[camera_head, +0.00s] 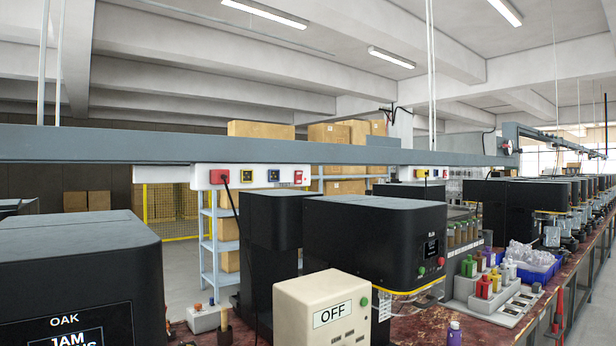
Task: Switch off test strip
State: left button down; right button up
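A white strip (250,177) hangs under the grey overhead beam, left of centre. It carries a red socket (219,177) with a black cable running down, a yellow-framed unit, a blue unit and a red switch-like unit (298,177) at its right end. A similar strip (432,173) hangs farther back to the right. No label naming a test strip is readable, and switch positions are too small to tell. A cream box (322,311) at front centre bears an OFF sign and a green button. Neither of my grippers is in view.
Black machines stand along the bench, one marked OAK (75,275) at front left and another at centre (375,240). Coloured bottles (484,286), a blue bin (535,268) and a purple bottle (454,333) sit on the red worn bench (415,330). Cartons stand behind.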

aim_at(298, 175)
jog(key=i+l+u, duration=0.1)
jog(key=i+l, duration=0.2)
jog(key=i+l+u, duration=0.1)
jog(key=i+l, duration=0.15)
jog(key=l, duration=0.2)
jog(key=i+l+u, duration=0.1)
jog(key=i+l, duration=0.2)
jog(key=l, duration=0.1)
